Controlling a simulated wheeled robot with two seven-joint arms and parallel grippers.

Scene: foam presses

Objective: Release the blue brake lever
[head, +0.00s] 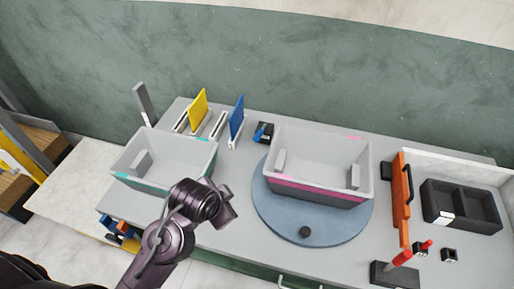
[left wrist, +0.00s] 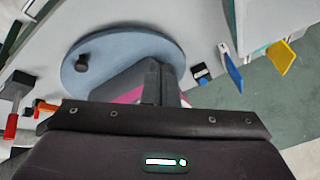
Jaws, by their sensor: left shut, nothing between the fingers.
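The blue brake lever (head: 260,133) sits on a small black block at the back of the bench, by the back left rim of the round blue-grey turntable (head: 278,227). In the left wrist view, the small black block with a blue part (left wrist: 201,74) shows right of the turntable. My left gripper (head: 226,207) is above the bench, left of the turntable and by the left bin's right front corner, well apart from the lever. Its fingers (left wrist: 154,80) are shut and empty. My right gripper is in neither view.
A grey bin with a pink stripe (head: 318,188) stands on the turntable, which has a black knob (head: 305,231). A teal-striped bin (head: 143,180) is at left. Yellow (head: 198,108) and blue (head: 237,119) upright panels stand behind. An orange bar (head: 402,200) and black tray (head: 436,211) are at right.

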